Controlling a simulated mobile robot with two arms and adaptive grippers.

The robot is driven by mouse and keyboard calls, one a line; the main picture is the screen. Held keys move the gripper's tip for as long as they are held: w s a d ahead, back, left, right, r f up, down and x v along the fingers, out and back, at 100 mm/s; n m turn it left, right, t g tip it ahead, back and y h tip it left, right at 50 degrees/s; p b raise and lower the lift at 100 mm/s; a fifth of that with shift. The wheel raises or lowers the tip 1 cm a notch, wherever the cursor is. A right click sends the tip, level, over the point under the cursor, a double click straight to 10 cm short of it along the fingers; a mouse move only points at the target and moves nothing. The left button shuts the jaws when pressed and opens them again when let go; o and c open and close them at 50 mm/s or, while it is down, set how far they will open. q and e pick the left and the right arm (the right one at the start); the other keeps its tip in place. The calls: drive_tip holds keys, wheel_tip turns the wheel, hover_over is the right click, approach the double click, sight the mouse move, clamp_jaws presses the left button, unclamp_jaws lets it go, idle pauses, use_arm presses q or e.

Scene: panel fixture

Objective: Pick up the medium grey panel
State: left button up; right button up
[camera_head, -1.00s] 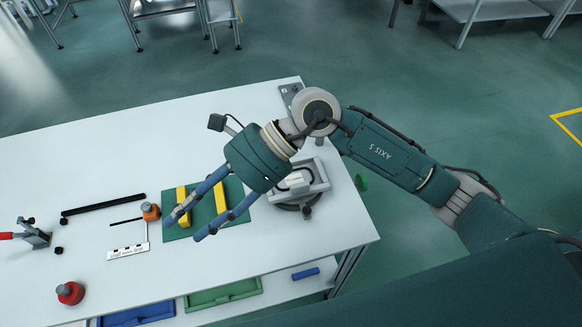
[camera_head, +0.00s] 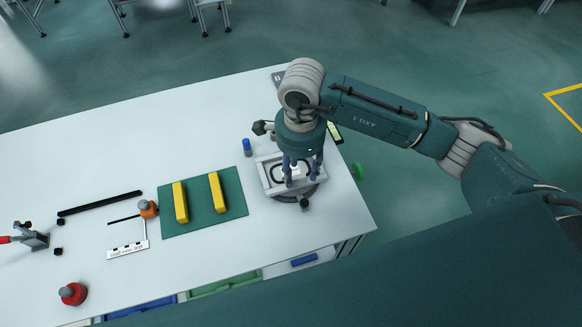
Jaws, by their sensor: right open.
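A grey panel fixture (camera_head: 271,187) stands on the white table near its right end, on a dark round base. A flat grey piece with a dark outline sits in it; the gripper partly hides it, and I cannot tell for certain whether it is the medium grey panel. My right gripper (camera_head: 302,173) is directly over the fixture, pointing down, its blue fingers open. I cannot tell whether the fingers touch anything. My left gripper is not in view.
Two yellow bars (camera_head: 217,193) lie on a green mat (camera_head: 200,211) left of the fixture. A blue-capped cylinder (camera_head: 247,147) stands behind it. An orange knob (camera_head: 148,209), a black bar (camera_head: 99,203), a labelled ruler (camera_head: 128,249) and a red knob (camera_head: 73,294) are farther left. The table's back left is clear.

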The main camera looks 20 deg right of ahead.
sight(297, 179)
drive_tip(key=f, duration=0.2)
drive_tip(key=f+p, duration=0.1)
drive_tip(key=shift+s+a+f, duration=0.2)
drive_tip(key=shift+s, duration=0.05)
drive_tip(key=shift+w+f, duration=0.1)
drive_tip(key=shift+f, duration=0.15)
clamp_jaws()
drive_tip(key=shift+r, duration=0.1)
